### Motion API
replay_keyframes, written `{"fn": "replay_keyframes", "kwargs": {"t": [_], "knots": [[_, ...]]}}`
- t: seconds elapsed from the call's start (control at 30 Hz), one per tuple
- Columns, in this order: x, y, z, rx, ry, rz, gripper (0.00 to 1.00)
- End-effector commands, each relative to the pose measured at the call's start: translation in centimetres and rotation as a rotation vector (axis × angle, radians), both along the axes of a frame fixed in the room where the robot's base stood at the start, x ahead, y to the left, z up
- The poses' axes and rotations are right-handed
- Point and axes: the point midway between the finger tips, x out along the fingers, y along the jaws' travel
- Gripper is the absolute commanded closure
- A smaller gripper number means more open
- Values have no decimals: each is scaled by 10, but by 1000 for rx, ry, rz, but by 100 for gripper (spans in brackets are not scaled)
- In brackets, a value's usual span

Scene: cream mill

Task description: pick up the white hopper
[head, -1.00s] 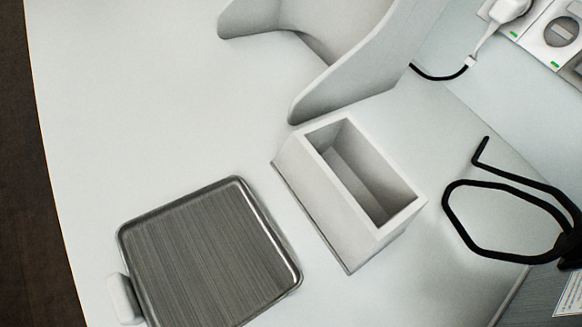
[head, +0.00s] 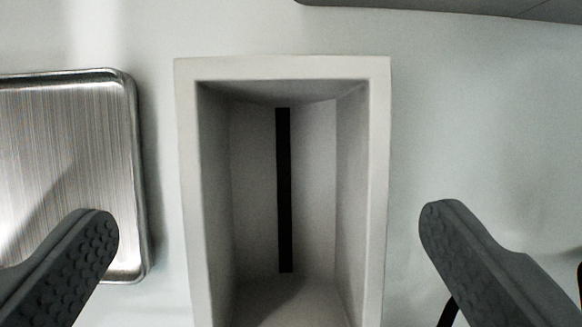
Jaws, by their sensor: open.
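The white hopper (head: 185,190) stands on the pale table in the middle of the head view. It is an open-topped rectangular box with sloping inner walls and a dark slot at its bottom. Its near end runs out of the lower edge of the picture. My gripper (head: 268,222) is open, with one dark ridged finger on each side of the hopper. There is a gap between each finger and the hopper walls, and the fingers appear above the table. Nothing is between the fingertips except the view of the hopper.
A brushed metal tray (head: 60,150) lies to the left, partly behind my left finger. A grey edge of another object (head: 450,8) crosses the top right. A black cable-like piece (head: 447,314) shows beside my right finger. The table right of the hopper is mostly clear.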

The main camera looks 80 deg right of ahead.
Motion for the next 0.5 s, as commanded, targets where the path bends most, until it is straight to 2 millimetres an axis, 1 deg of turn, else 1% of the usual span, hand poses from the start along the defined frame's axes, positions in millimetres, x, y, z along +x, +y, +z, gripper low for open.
{"fn": "replay_keyframes", "kwargs": {"t": [0.23, 0.3, 0.4, 0.5], "knots": [[7, 3, -29, -2, 3, 0, 0], [7, 7, -38, -2, 2, 1, 0], [7, 11, -46, -1, 2, 2, 0], [8, 12, -48, -1, 0, 0, 0]]}}
